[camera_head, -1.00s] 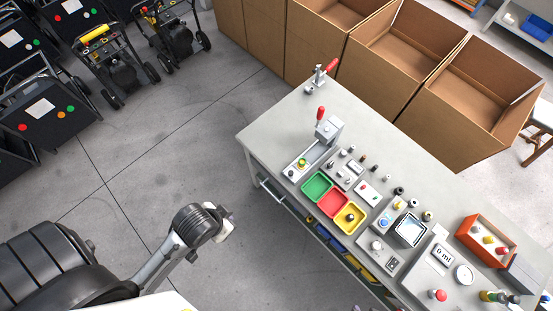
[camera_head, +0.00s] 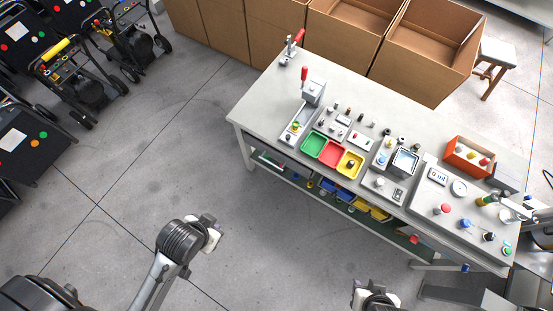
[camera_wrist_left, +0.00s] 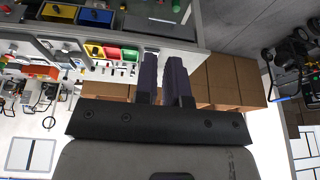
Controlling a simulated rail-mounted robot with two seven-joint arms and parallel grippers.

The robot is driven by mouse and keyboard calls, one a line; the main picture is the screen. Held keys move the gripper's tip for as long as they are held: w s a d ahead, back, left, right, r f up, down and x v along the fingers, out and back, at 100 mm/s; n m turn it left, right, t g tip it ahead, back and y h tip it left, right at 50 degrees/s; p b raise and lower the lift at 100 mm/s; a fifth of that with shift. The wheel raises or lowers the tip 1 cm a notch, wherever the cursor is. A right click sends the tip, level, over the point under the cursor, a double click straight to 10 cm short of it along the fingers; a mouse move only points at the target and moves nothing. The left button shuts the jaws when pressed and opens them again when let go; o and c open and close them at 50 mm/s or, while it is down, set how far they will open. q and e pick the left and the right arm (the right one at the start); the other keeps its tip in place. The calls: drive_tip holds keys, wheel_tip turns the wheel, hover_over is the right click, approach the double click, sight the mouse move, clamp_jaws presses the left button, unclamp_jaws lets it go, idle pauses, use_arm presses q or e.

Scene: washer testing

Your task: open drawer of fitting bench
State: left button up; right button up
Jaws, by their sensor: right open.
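The fitting bench (camera_head: 258,105) has a pale grey top and stands right of centre in the head view. A thin pale bar (camera_head: 268,160) runs below its left front edge; I cannot tell whether it is a drawer handle. No drawer visibly stands out from the bench. My left gripper (camera_head: 212,232) is in front of the bench's left end, apart from it. In the left wrist view its two dark fingers (camera_wrist_left: 162,78) have a narrow empty gap between them. My right gripper (camera_head: 374,288) is open at the bottom edge, in front of the bench, partly cut off.
Green (camera_head: 314,144), red (camera_head: 332,154) and yellow (camera_head: 350,164) trays sit on the bench top. Several coloured bins (camera_head: 345,196) show on a lower shelf. Cardboard boxes (camera_head: 418,60) stand behind. A stool (camera_head: 497,54) is at the right.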

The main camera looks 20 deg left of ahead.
use_arm(q)
drive_tip(key=o, duration=0.6)
drive_tip(key=shift+t, duration=0.5)
drive_tip(key=b+x, duration=0.8)
drive_tip(key=b, duration=0.1)
drive_tip(key=shift+a+f, duration=0.15)
drive_tip(key=shift+f, duration=0.25)
drive_tip(key=shift+c, duration=0.2)
drive_tip(key=m+t+h+b, duration=0.3)
drive_tip(key=m+t+b, duration=1.25)
drive_tip(key=b, duration=3.15)
approach(271, 163)
drive_tip(key=w+m+b, duration=0.1)
drive_tip(key=w, duration=0.2)
drive_tip(key=w+d+g+b, duration=0.1)
drive_tip(key=w+b, duration=0.1)
drive_tip(key=w, duration=0.1)
drive_tip(key=w+r+m+g+b, duration=0.1)
drive_tip(key=w+b, duration=0.1)
drive_tip(key=w, duration=0.2)
drive_tip(key=shift+d+m+g, duration=0.25)
drive_tip(key=shift+d+m, duration=0.05)
drive_tip(key=shift+m, duration=0.05)
drive_tip(key=shift+w+d+r, duration=0.1)
drive_tip(key=shift+w+d, duration=0.05)
drive_tip(key=shift+w, duration=0.65)
